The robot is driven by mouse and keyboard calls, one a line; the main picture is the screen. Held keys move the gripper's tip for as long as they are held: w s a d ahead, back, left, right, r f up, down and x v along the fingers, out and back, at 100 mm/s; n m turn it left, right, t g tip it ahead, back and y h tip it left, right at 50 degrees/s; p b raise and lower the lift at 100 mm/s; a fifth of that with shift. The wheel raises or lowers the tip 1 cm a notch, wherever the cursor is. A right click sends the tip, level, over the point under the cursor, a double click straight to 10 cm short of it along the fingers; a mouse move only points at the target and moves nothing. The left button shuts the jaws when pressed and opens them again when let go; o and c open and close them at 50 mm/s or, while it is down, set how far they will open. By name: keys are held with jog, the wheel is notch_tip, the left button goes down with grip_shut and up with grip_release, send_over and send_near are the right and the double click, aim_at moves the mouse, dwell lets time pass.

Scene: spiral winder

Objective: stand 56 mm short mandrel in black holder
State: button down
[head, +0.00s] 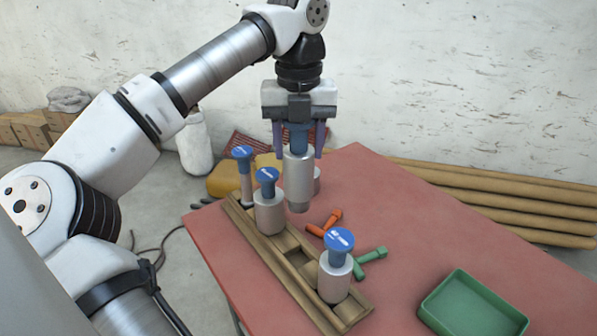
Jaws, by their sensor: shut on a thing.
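My gripper (298,155) points down and is shut on the blue neck of a silver mandrel (298,180). The mandrel hangs upright, with a narrower lower end, in front of another silver cylinder (317,180) that is mostly hidden. A wooden rack (285,262) holds a thin mandrel (245,185) at its far end, a thick one (269,213) beside it and another thick one (335,280) near the front, all with blue caps. The cap markings are too small to read. I cannot make out a black holder.
Orange (325,223) and green (370,261) tools lie on the red table (410,225) right of the rack. A green tray (473,305) sits at the front right. The table's middle right is clear. Long brown tubes (480,200) lie behind the table.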

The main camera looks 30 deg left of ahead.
notch_tip(320, 180, up, 2)
jog(key=shift+r, duration=0.15)
jog(key=shift+r+p, duration=2.05)
jog(key=shift+r, duration=0.55)
jog(key=shift+d, duration=0.15)
